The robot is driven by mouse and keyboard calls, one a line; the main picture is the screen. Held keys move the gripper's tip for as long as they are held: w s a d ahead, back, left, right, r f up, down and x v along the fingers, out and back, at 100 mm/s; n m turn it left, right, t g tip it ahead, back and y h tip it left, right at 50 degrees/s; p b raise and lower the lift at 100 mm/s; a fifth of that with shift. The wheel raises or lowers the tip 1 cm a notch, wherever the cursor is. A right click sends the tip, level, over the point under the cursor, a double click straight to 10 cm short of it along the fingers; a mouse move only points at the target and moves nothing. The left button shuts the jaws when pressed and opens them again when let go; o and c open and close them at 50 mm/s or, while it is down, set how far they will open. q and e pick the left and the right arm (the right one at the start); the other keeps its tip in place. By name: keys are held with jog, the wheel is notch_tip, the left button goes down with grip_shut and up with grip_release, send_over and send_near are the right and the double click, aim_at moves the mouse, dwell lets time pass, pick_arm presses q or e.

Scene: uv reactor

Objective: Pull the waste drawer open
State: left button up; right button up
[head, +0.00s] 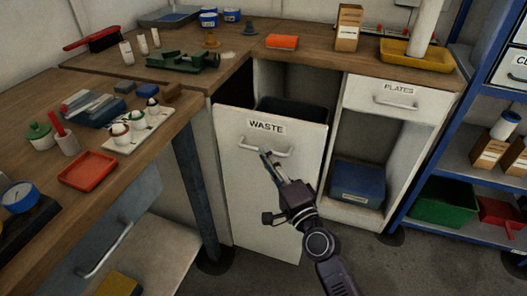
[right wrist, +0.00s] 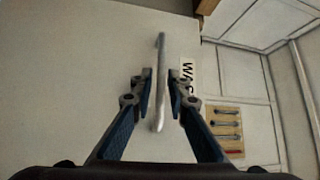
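The waste drawer (head: 255,205) has a tall white front labelled WASTE and a metal bar handle (head: 264,148). Its front stands out from the cabinet, and a black bin (head: 292,112) shows behind its top edge, so it is partly open. My right gripper (head: 268,155) is at the handle. In the right wrist view, the fingers (right wrist: 161,80) are on either side of the handle bar (right wrist: 161,85), with a narrow gap visible on each side. They look open around it, not closed on it. My left gripper is not in view.
A wooden workbench (head: 215,87) runs above and to the left, holding tools and trays. Right of the drawer are the PLATES drawer (head: 397,97), an open niche with a blue box (head: 358,184), and a blue shelf rack (head: 437,165). Grey floor lies in front.

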jog(key=v, duration=0.9)
jog(key=shift+s, duration=0.2)
